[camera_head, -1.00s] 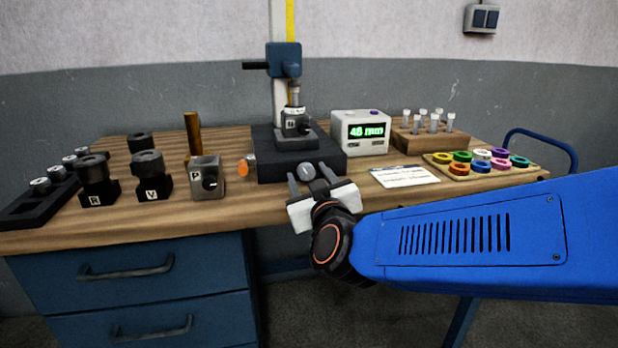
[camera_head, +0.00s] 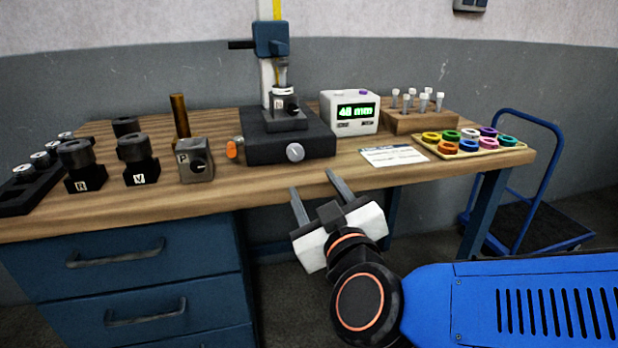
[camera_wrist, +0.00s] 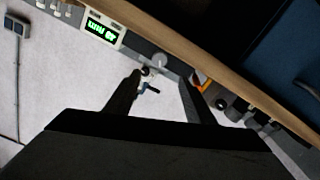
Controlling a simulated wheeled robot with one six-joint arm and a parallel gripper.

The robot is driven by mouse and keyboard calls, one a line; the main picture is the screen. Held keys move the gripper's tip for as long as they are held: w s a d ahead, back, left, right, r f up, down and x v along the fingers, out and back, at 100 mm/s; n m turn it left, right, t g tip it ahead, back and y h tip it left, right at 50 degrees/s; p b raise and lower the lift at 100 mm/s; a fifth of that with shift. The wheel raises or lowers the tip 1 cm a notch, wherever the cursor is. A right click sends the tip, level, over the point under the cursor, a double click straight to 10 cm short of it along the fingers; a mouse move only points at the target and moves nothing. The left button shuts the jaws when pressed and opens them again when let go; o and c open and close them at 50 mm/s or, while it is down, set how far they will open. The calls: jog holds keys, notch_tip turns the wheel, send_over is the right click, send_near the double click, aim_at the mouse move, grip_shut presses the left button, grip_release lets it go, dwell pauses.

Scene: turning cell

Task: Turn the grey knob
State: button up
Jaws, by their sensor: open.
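The grey knob (camera_head: 295,152) is a round disc on the front face of the dark stand base (camera_head: 262,148). It also shows in the wrist view (camera_wrist: 159,60), beyond and between my fingers. My gripper (camera_head: 318,180) is open and empty in front of the bench edge, a little below the knob and apart from it. In the wrist view my gripper's two dark fingers (camera_wrist: 165,82) are spread wide. Nothing hides the knob in either view.
An orange knob (camera_head: 232,150) is at the base's left side. A display box (camera_head: 350,112) reading 48 mm stands behind right. A white card (camera_head: 394,156), a ring tray (camera_head: 465,152) and a grey P block (camera_head: 194,160) are on the bench. A blue cart (camera_head: 530,185) stands right.

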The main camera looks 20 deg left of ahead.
jog(key=s+m, duration=0.1)
jog(key=m, duration=0.2)
jog(key=s+d+m, duration=0.1)
jog(key=m, duration=0.2)
jog(key=s+d+m, duration=0.1)
jog(key=m, duration=0.3)
jog(key=shift+s, duration=0.1)
dwell(0.5)
dwell(0.4)
